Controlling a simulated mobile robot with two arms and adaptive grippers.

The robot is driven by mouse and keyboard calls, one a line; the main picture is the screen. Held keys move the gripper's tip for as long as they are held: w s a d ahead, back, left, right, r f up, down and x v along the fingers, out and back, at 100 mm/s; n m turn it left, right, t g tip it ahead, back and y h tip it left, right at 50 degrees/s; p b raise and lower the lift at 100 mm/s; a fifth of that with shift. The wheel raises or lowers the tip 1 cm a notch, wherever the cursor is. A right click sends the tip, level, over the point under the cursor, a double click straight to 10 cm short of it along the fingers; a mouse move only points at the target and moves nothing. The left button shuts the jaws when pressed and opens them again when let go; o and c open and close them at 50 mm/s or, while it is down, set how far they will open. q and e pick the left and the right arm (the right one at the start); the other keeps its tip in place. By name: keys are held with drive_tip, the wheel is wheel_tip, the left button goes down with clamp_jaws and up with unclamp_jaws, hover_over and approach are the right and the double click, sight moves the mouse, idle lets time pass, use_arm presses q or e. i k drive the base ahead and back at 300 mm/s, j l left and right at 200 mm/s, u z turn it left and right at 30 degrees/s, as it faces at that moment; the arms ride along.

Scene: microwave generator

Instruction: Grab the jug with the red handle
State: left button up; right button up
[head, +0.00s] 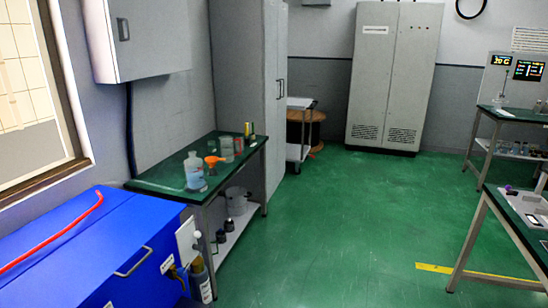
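An orange-red handle-like piece (213,160) shows on the green-topped bench along the left wall. It is just right of a pale translucent bottle (194,172) with a blue lower part, which stands upright. I cannot tell whether the piece joins that bottle or is the handle of a separate clear jug; it is too small to tell. Clear or grey containers (227,148) stand right behind it. Neither of my grippers is in view.
A blue chest (110,245) with a red curved bar (60,235) fills the lower left, before the bench (160,180). A bucket (236,200) sits on the bench's lower shelf. Tables (515,235) stand at the right. The green floor (350,220) between is clear.

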sight(226, 142)
drive_tip(key=i+z, duration=0.2)
drive_tip(key=i, duration=1.45)
drive_tip(key=i+u, duration=0.1)
drive_tip(key=i, duration=0.45)
drive_tip(key=i+l+u, duration=0.15)
drive_tip(key=i, duration=0.4)
drive_tip(key=i+l+u, duration=0.1)
drive_tip(key=i, duration=0.45)
